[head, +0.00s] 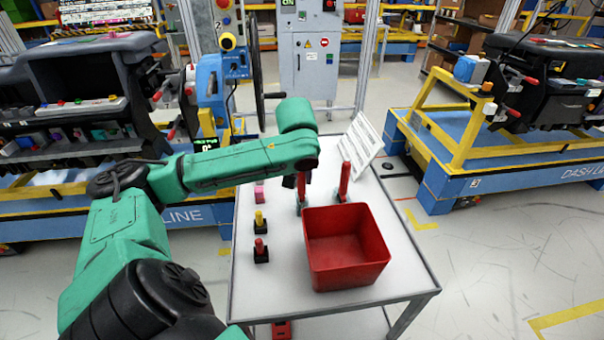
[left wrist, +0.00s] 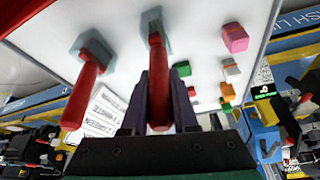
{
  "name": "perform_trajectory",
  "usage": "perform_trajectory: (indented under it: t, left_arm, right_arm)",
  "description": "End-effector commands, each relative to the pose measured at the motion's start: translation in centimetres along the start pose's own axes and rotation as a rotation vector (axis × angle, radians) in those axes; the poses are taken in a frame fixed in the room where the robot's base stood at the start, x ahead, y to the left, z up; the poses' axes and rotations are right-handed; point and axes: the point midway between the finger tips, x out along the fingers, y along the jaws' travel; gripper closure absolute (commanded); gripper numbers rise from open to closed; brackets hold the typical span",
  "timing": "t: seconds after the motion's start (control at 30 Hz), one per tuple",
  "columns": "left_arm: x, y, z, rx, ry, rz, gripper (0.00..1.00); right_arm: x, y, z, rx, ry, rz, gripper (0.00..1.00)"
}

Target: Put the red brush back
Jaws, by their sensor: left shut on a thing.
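Two red-handled brushes with grey-blue heads stand on the white table (head: 285,285) behind the red bin. My left gripper (head: 297,183) reaches down from above at the left brush (head: 303,190). In the left wrist view its dark fingers (left wrist: 158,95) are shut on that red brush's handle (left wrist: 157,65), with the head against or just above the white surface; I cannot tell which. The other red brush (head: 344,181) stands to its right, free; it also shows in the left wrist view (left wrist: 82,92). My right gripper is not in view.
The open red bin (head: 346,270) stands close in front of the brushes. Small yellow (head: 260,222), red (head: 260,250) and pink (head: 259,192) pieces line the left side. The table's front left is clear.

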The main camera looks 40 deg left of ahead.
Motion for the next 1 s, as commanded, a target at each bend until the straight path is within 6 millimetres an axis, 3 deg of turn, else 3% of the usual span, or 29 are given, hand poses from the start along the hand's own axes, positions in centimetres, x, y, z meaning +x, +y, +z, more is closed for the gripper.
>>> perform_trajectory:
  t: [0.23,0.93,0.97,1.0]
  left_arm:
    - [0.3,0.0,0.1,0.0,0.001,0.0,1.0]
    - [1.3,0.0,0.5,0.0,0.0,0.0,1.0]
    - [1.2,0.0,0.5,-0.001,0.001,0.001,0.61]
    - [1.2,0.0,0.5,-0.001,0.001,0.001,0.46]
  right_arm:
    - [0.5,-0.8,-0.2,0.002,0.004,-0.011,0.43]
    - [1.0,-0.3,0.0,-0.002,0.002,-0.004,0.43]
    - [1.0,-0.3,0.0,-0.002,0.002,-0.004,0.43]
    - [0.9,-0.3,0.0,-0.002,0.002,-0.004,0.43]
